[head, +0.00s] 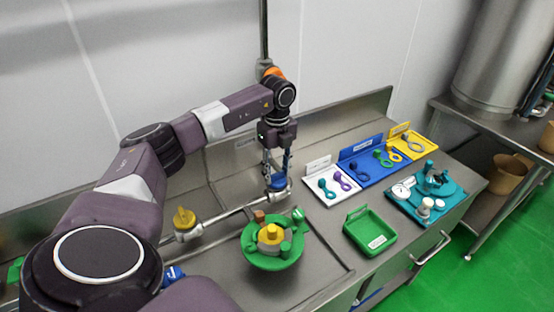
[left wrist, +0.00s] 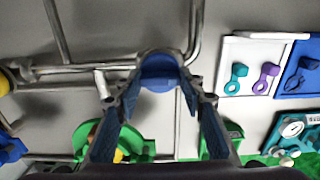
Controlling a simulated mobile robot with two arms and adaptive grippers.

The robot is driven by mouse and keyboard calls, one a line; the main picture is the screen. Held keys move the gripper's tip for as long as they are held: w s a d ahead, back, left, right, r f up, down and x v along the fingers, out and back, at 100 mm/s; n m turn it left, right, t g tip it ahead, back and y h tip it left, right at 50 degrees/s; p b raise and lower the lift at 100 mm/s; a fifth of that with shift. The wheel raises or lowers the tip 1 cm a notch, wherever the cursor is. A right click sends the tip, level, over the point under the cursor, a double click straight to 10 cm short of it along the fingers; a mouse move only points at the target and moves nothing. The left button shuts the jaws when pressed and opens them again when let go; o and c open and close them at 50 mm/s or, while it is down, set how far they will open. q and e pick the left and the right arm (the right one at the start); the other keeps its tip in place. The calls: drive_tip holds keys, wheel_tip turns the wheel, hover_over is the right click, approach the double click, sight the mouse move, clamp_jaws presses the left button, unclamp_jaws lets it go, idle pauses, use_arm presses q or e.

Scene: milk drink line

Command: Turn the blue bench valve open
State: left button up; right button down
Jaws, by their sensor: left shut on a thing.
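The blue bench valve (head: 278,182) sits on a steel pipe along the bench. My left gripper (head: 277,170) points down over it from above. In the left wrist view the blue valve handle (left wrist: 158,72) lies between the fingertips of my left gripper (left wrist: 157,88). The gripper is shut on the handle, and the fingers partly hide it in the head view. How far the handle is turned cannot be told. My right gripper is not in view.
A yellow valve (head: 184,217) stands on the pipe to the left. A green round fixture (head: 262,262) is in front. White (head: 325,198), blue (head: 378,178) and yellow (head: 426,150) trays, an empty green tray (head: 362,240) and a teal tray (head: 402,206) stand to the right.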

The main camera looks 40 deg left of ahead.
sight(277, 173)
use_arm(q)
drive_tip(key=shift+w+a+r, duration=0.1)
drive_tip(key=shift+r, duration=0.05)
drive_tip(key=o, duration=1.2)
drive_tip(key=shift+c, duration=0.2)
wheel_tip(277, 173, up, 12)
